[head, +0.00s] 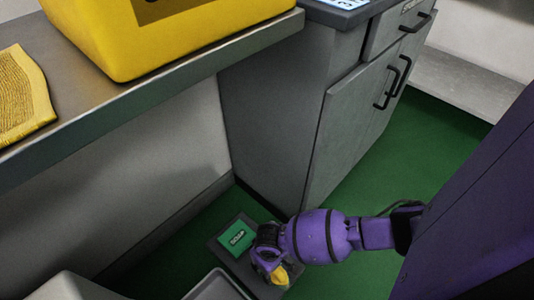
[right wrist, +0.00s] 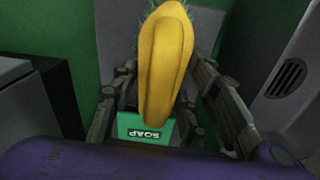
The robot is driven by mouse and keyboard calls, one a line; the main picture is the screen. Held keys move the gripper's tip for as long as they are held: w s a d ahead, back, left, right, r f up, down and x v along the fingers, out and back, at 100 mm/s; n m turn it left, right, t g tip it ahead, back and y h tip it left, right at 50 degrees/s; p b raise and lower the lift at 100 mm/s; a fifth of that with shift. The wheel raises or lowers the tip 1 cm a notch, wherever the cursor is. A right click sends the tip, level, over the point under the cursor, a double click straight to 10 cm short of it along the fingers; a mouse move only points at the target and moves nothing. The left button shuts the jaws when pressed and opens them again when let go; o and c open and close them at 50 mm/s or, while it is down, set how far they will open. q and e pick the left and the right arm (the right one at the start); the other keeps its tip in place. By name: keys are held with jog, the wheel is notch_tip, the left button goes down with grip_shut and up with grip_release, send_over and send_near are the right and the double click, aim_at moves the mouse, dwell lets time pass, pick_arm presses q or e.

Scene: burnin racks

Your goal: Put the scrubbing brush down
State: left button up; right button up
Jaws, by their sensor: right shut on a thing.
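The scrubbing brush has a yellow body (right wrist: 165,62), with green bristles showing at its edges in the right wrist view. My right gripper (right wrist: 163,75) is shut on it, one finger on each side. In the head view, my right gripper (head: 266,254) is low near the floor, with a yellow part of the brush (head: 280,275) showing below it. The gripper hides most of the brush there. I cannot tell whether the brush touches the surface below. My left gripper is not in view.
A green soap box (head: 237,237) lies on a dark grey tray (head: 222,252) beside my right gripper; it also shows in the right wrist view (right wrist: 146,130). A grey bin-like edge (head: 215,287) is nearby. A counter (head: 190,75) and grey cabinet (head: 285,110) stand behind. Green floor is clear at right.

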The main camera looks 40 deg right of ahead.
jog(key=shift+w+d+f, duration=0.2)
jog(key=shift+w+f, duration=0.15)
jog(key=shift+f, duration=0.15)
jog(key=shift+w+d+f+b, duration=0.2)
jog(key=shift+f+b, duration=0.1)
jog(key=shift+b, duration=0.1)
notch_tip(320, 180, down, 3)
jog(key=shift+f+b, duration=0.15)
jog(key=shift+b, duration=0.8)
jog(key=o, duration=1.2)
jog(key=shift+f, duration=0.1)
